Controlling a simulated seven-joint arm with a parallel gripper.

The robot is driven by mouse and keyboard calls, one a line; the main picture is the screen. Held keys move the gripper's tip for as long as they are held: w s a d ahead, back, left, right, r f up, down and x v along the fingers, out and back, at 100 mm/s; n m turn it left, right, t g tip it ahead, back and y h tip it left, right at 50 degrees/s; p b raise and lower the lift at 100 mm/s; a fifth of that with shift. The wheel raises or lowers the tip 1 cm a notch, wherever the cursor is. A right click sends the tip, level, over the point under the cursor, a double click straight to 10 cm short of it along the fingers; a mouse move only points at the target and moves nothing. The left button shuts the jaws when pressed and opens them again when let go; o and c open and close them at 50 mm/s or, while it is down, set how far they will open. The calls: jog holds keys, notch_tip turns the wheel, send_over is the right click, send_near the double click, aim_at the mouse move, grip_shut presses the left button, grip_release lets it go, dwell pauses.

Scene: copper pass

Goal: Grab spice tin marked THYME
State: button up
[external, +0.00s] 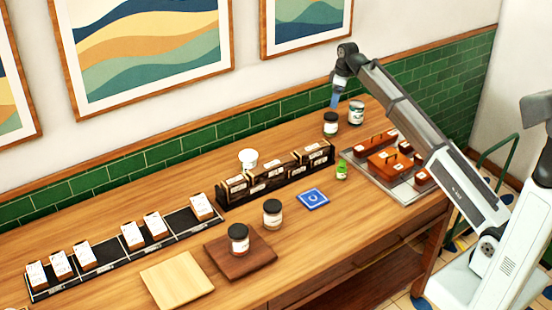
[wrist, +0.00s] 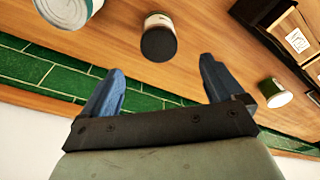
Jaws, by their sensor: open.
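No label is readable as THYME, so I cannot tell which tin bears it. A dark-lidded jar (external: 330,130) with a pale label stands at the back of the counter, below my gripper (external: 335,100). A teal and white tin (external: 356,115) stands just right of it. In the wrist view the dark-lidded jar (wrist: 158,40) lies ahead, between the lines of my blue fingers (wrist: 162,66), apart from them. The teal and white tin (wrist: 68,10) is cut off at the top left. My gripper is open and empty.
A white-lidded jar (external: 248,160) stands behind the black boxes (external: 268,177). Green wall tiles (external: 290,103) border the counter.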

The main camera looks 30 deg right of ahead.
aim_at(330, 123)
jog(key=f, duration=0.4)
jog(key=w+f, duration=0.1)
jog(key=f, duration=0.4)
jog(key=a+f, duration=0.1)
jog(key=f, duration=0.3)
jog(key=shift+w+f, duration=0.25)
jog(key=shift+w, duration=0.05)
jog(key=shift+c, duration=0.4)
jog(key=c, duration=1.1)
